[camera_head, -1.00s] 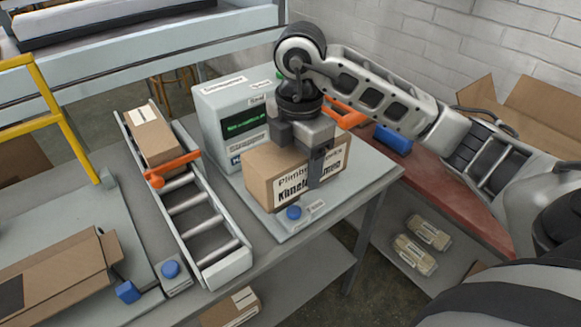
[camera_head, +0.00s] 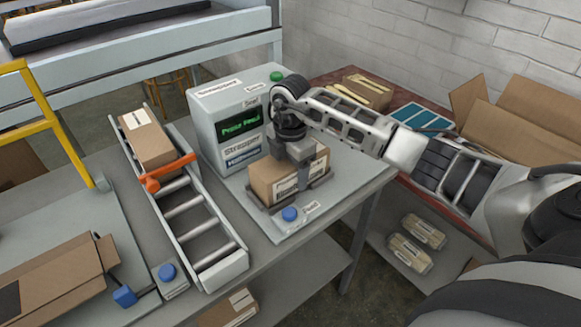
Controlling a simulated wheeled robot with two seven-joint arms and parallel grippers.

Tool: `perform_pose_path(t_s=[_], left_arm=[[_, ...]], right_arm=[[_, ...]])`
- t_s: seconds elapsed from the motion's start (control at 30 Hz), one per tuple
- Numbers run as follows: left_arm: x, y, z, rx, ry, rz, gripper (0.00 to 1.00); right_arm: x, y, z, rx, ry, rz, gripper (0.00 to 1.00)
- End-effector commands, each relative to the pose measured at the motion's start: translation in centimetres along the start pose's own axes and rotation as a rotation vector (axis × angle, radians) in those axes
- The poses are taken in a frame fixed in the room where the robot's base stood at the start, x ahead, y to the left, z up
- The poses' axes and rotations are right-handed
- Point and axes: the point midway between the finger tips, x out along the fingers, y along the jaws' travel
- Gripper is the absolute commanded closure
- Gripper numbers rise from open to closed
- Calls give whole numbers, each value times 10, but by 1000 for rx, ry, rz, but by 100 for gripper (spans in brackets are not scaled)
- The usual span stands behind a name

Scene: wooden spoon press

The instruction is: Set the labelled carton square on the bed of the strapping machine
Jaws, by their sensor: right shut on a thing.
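The labelled carton (camera_head: 271,184) is a brown box with a white label on its front right side. It sits low over the bed (camera_head: 328,205) of the strapping machine, within a dark low frame (camera_head: 318,184). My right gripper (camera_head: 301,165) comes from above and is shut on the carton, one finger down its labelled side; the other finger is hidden. I cannot tell whether the carton's underside touches the bed. The strapping machine (camera_head: 226,125) has a green-lit screen and stands behind the carton. My left gripper is not in view.
A roller track (camera_head: 204,229) on the left holds another carton (camera_head: 148,138) behind an orange stop (camera_head: 167,173). A blue button (camera_head: 289,214) is at the bed's front corner. An open carton (camera_head: 528,128) and blue trays (camera_head: 420,117) lie at the right.

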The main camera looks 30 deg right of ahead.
Motion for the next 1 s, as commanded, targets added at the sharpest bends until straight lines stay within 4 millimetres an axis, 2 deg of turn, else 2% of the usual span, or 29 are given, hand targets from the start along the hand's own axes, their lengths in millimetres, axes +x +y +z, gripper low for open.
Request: perform_pose_path(t_s=[0.33, 0.37, 0.4, 0.43, 0.77, 0.87, 1.0], left_arm=[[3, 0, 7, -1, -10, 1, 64], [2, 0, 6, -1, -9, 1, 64], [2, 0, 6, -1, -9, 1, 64], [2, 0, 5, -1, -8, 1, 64], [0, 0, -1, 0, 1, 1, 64], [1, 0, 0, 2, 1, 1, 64], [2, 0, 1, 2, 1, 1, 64]], right_arm=[[3, 1, 0, 0, 1, 4, 66], [3, 0, 0, 0, 0, 2, 26], [3, 0, 0, 0, 0, 2, 15], [3, 0, 0, 0, 0, 2, 13], [-2, 0, 0, 0, 0, 2, 13], [-12, 1, 0, 1, 0, 6, 13], [-40, 2, 0, 0, -1, 8, 13]])
